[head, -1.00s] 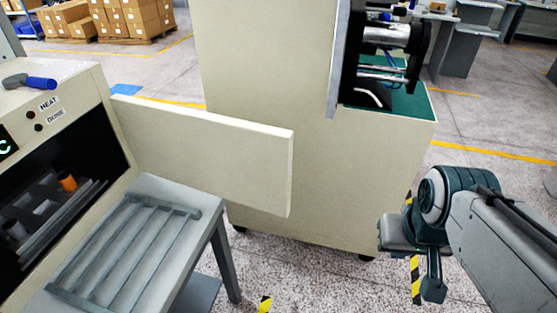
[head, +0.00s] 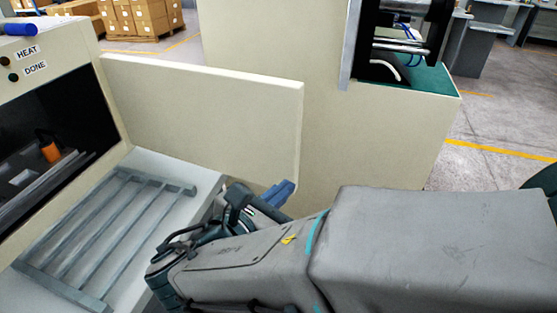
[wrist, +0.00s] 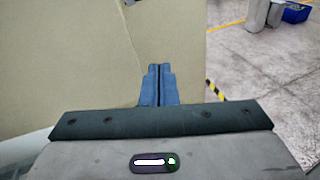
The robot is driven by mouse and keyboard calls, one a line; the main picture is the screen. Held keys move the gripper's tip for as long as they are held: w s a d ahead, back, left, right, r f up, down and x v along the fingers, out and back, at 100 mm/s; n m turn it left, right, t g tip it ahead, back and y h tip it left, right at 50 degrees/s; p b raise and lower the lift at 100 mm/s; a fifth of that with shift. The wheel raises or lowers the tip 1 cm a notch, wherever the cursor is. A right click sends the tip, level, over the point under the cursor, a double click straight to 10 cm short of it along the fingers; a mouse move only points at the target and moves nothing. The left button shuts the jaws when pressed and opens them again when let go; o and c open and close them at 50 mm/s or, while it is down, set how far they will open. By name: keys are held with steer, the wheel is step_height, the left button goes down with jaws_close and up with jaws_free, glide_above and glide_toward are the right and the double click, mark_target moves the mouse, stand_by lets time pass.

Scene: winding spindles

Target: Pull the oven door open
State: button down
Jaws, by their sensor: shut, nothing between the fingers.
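The oven (head: 70,95) stands at the left in the head view, with HEAT and DONE labels on its front. Its beige door (head: 205,115) is swung wide open on the side away from me, so the dark cavity shows. An orange item (head: 50,151) and grey parts are inside. My gripper (head: 283,190) is in front of the door's lower right part; I cannot tell whether it touches. In the wrist view, my gripper (wrist: 158,68) has its blue fingers together and empty, pointing at a beige panel.
A grey slatted rack (head: 110,230) on a table stands in front of the oven, close to my arm. A tall beige machine (head: 390,130) stands behind the door. Clear floor lies to the right. Boxes on a pallet (head: 140,18) are far back.

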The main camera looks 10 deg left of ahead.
steer(key=s+a+n+t+y, duration=0.3)
steer(key=a, duration=0.3)
glide_toward(282, 141)
steer(key=shift+n, duration=0.3)
steer(key=w, duration=0.4)
steer(key=w+d, duration=0.1)
steer(key=w, duration=0.1)
steer(key=shift+w+r, duration=0.1)
steer(key=shift+w, duration=0.3)
